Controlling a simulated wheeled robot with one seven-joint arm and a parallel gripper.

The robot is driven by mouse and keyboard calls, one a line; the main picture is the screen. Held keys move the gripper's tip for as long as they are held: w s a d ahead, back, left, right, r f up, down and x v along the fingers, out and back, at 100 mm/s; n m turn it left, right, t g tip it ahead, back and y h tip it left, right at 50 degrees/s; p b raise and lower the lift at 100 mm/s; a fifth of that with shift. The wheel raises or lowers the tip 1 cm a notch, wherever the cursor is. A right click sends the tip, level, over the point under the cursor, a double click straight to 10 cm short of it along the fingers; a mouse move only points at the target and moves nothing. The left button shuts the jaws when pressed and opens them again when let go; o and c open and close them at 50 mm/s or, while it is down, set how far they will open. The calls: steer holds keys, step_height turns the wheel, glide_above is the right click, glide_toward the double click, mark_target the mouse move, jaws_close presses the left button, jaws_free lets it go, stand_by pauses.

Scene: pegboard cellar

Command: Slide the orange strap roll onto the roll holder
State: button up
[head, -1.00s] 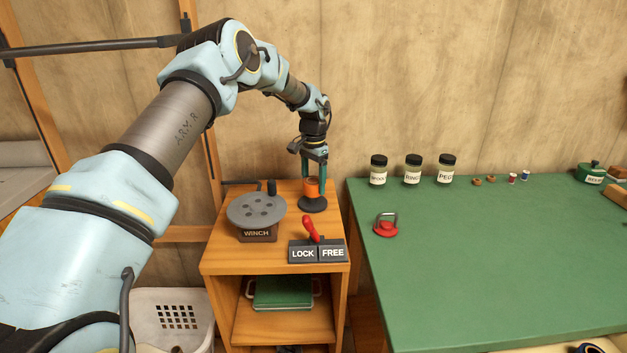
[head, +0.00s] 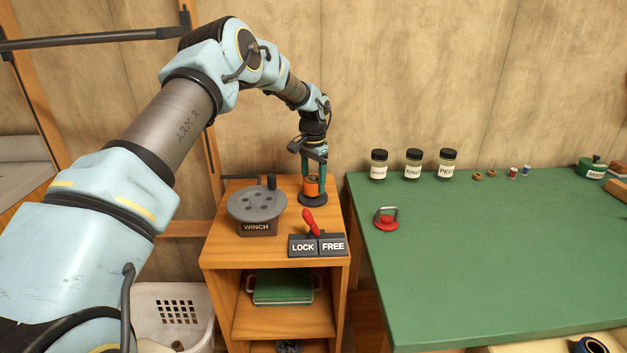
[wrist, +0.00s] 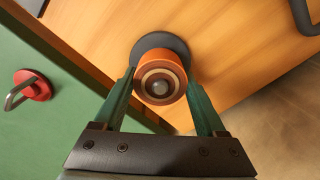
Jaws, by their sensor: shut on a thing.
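The orange strap roll (head: 312,187) is between the two green fingers of my gripper (head: 313,178), which is shut on it. In the wrist view the roll (wrist: 160,93) is seen from above, with the holder's rounded grey post tip in its central hole. The roll is around the post of the roll holder (head: 312,199), low over its round dark base. That base shows behind the roll in the wrist view (wrist: 150,42). I cannot tell whether the roll's underside touches the base.
On the same wooden cabinet (head: 222,262) stand a grey winch disc (head: 257,203) and a red-handled LOCK/FREE lever (head: 310,224). A green table (head: 480,260) at right carries jars (head: 413,165), a red piece with a grey loop (head: 386,222) and spools.

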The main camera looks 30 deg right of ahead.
steer(key=shift+f, duration=0.35)
steer(key=o, duration=1.3)
step_height(320, 180, up, 11)
steer(key=b, duration=0.3)
